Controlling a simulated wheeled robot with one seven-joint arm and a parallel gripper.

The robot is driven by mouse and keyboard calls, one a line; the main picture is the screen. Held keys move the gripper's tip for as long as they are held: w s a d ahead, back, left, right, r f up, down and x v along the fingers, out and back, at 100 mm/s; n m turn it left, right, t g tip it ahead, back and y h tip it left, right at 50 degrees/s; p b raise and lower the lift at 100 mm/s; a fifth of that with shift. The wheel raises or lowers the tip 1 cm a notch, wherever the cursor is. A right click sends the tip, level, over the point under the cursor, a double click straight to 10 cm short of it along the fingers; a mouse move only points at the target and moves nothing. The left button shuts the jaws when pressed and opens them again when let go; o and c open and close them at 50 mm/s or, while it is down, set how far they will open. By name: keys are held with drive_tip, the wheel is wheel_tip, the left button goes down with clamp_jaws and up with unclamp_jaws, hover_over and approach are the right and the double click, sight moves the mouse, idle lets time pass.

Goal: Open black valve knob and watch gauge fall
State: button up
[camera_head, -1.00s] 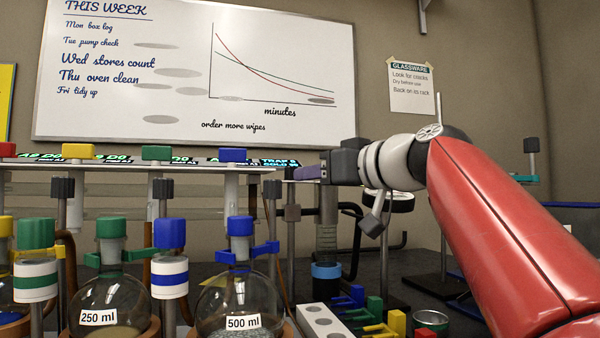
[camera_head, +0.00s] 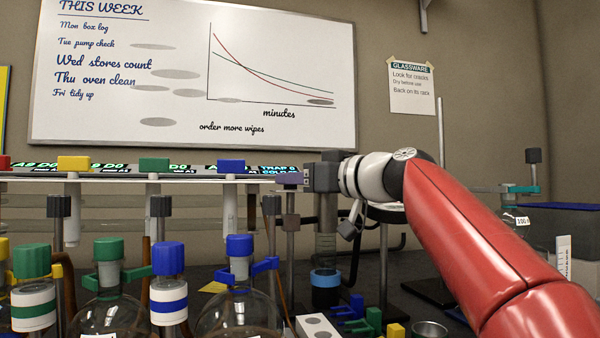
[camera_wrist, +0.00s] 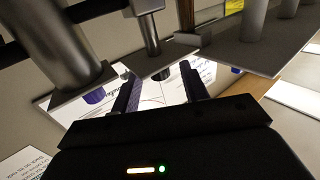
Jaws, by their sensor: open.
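I cannot make out a black valve knob or a gauge in either view. Red (camera_head: 5,162), yellow (camera_head: 74,163), green (camera_head: 154,165) and blue (camera_head: 231,166) knobs stand in a row along a pale rail (camera_head: 110,186) in the head view. My gripper (camera_head: 290,179) is at the rail's right end, just right of the blue knob, and points left. Grey metal posts (camera_wrist: 60,45) hang close ahead of the fingers there.
Flasks with green (camera_head: 108,250) and blue (camera_head: 239,246) stoppers stand below the rail. Clamp stands and a glass cylinder with a blue band (camera_head: 325,279) are under my wrist. A whiteboard (camera_head: 190,75) is on the back wall. Small coloured clips (camera_head: 349,307) lie at the front.

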drive_tip(key=shift+c, duration=0.4)
clamp_jaws()
drive_tip(key=shift+s+a+f+m+t+h+b, duration=0.2)
drive_tip(key=shift+a+m+t+h+b, duration=0.15)
drive_tip(key=shift+m+t+h+b, duration=0.45)
drive_tip(key=m+h+p, duration=0.1)
drive_tip(key=t+h, duration=0.1)
drive_tip(key=shift+a+r+m+h+p, duration=0.15)
drive_tip(key=shift+r+m+h+p, duration=0.2)
drive_tip(key=shift+m+h, duration=0.05)
drive_tip(key=shift+f+m+t+h+p, duration=0.15)
drive_tip(key=shift+m+t+h+p, duration=0.2)
drive_tip(key=shift+m+t+h, duration=0.25)
drive_tip(key=shift+o, duration=0.4)
unclamp_jaws()
